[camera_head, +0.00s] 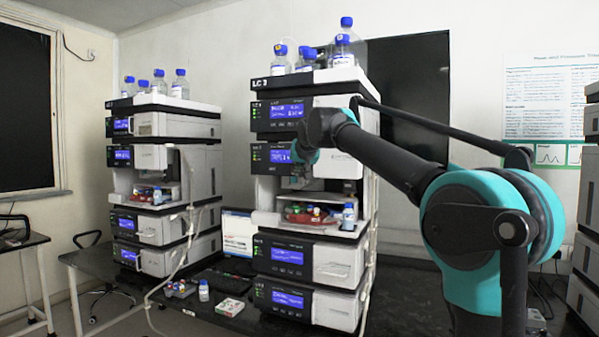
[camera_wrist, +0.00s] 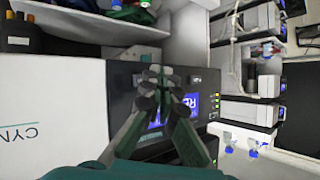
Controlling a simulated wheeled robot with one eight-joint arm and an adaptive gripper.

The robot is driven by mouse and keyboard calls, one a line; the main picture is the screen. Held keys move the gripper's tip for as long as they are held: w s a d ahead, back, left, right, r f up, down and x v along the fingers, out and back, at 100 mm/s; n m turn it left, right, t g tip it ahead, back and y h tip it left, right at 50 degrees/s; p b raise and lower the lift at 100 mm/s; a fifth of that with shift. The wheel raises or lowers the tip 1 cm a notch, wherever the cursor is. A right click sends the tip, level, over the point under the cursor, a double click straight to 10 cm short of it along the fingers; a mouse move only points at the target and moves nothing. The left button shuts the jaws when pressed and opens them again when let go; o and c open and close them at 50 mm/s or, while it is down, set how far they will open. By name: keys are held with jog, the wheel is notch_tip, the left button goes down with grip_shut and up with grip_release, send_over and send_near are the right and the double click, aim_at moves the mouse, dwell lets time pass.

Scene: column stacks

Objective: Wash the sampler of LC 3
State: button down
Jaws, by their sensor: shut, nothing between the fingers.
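The LC 3 stack (camera_head: 333,82) stands in the middle of the head view, its label on the top left. Its sampler is the open bay (camera_head: 318,198) with a tray of coloured caps (camera_head: 308,214) and a small blue-capped bottle (camera_head: 348,216). My gripper (camera_head: 298,180) is in front of the second module, just above the bay. In the wrist view my gripper (camera_wrist: 166,92) has its fingertips together and empty. They are over a dark front panel (camera_wrist: 122,85) with a blue screen (camera_wrist: 190,104), which the fingers partly cover. I cannot tell whether they touch it.
A similar stack (camera_head: 165,128) stands to the left. Blue-capped bottles (camera_head: 343,50) stand on top of LC 3. A laptop (camera_head: 238,232), a small bottle (camera_head: 204,291) and a box (camera_head: 230,307) are on the bench. Another stack (camera_head: 590,200) is at the right edge.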

jog(key=s, duration=0.1)
jog(key=s+a, duration=0.1)
jog(key=s, duration=0.2)
jog(key=shift+s+a, duration=0.35)
jog(key=shift+a, duration=0.05)
dwell(0.7)
jog(key=s+d+f+g+h, duration=0.1)
jog(key=s+d+f, duration=0.3)
jog(key=d+f, duration=0.5)
jog(key=s+d+f+g+h, duration=0.1)
jog(key=s+d+f+g, duration=0.3)
jog(key=f, duration=0.8)
jog(key=s+d+f+t+h, duration=0.1)
jog(key=s+d+f, duration=0.2)
jog(key=d+f, duration=0.6)
jog(key=s+d+f+g, duration=0.1)
jog(key=s+d+f, duration=0.2)
jog(key=s+f, duration=0.9)
jog(key=s+d+f+g, duration=0.2)
jog(key=s+d+f, duration=0.2)
jog(key=s+f, duration=0.9)
jog(key=shift+d+f+m+g+h, duration=0.15)
jog(key=shift+f+m+g+h, duration=0.15)
jog(key=shift+f+m+h, duration=0.1)
